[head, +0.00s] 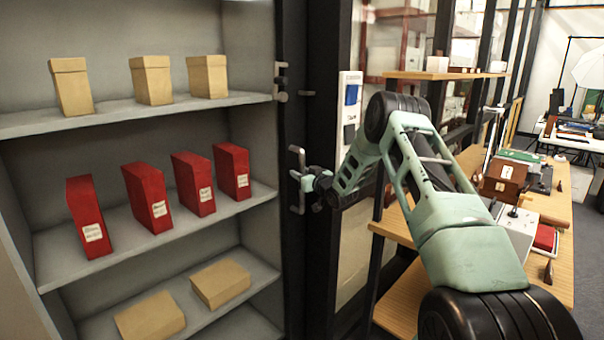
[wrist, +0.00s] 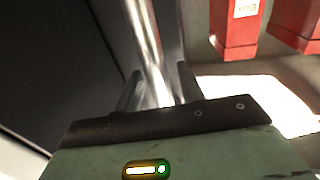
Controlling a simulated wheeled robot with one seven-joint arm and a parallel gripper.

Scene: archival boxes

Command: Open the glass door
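A silver metal door handle (head: 297,158) stands upright at the dark frame (head: 327,75) beside the grey cabinet. My gripper (head: 303,184) is at the handle's middle, reaching in from the right. In the wrist view the bright handle bar (wrist: 150,45) runs between my two fingers (wrist: 158,88) and fills nearly all of the gap, so the gripper looks shut on it. The exact finger contact is blurred. The glass itself is hard to make out, and I cannot tell how far the door stands open.
Grey shelves (head: 130,112) hold tan boxes (head: 152,80) and red boxes (head: 193,183); red ones also show in the wrist view (wrist: 236,28). A wooden desk (head: 560,205) with various items stands right, below a small wooden shelf (head: 440,76). Dark floor (head: 585,250) shows at far right.

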